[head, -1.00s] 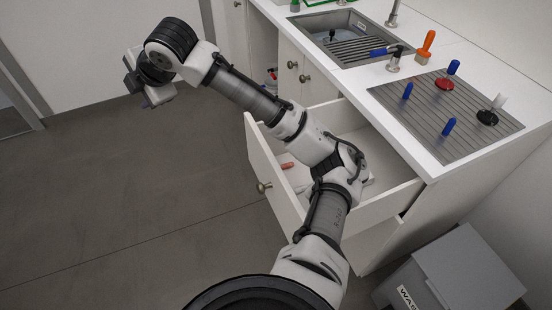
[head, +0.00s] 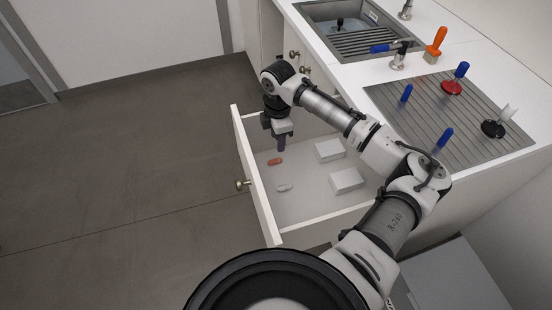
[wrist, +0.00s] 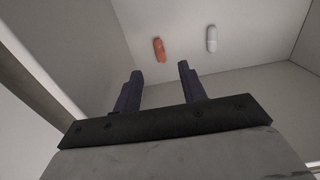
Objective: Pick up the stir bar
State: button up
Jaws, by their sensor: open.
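Two small capsule-shaped stir bars lie apart on the floor of the open drawer (head: 315,212). One is red (head: 275,161) and one is white (head: 284,187). In the wrist view the red bar (wrist: 158,49) shows just beyond the fingertips, and the white bar (wrist: 211,39) lies to its right. My gripper (head: 281,148) points down over the drawer, close to the red bar in the head view. In the wrist view its dark fingers (wrist: 159,72) are spread with nothing between them.
Two white boxes (head: 328,150) (head: 346,180) lie in the drawer to the right of the bars. The drawer front (head: 254,180) rises at the left. The counter above holds a sink (head: 345,38), a ribbed drainboard (head: 440,110), a hammer, a brush and several handled tools.

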aim_at(276, 160)
jog(key=f+p, duration=0.1)
jog(key=f, duration=0.5)
jog(key=f+p, duration=0.1)
jog(key=f, duration=0.2)
jog(key=shift+a+f+p, duration=0.25)
jog(key=shift+f+p, duration=0.05)
jog(key=shift+f, duration=0.05)
grip_shut()
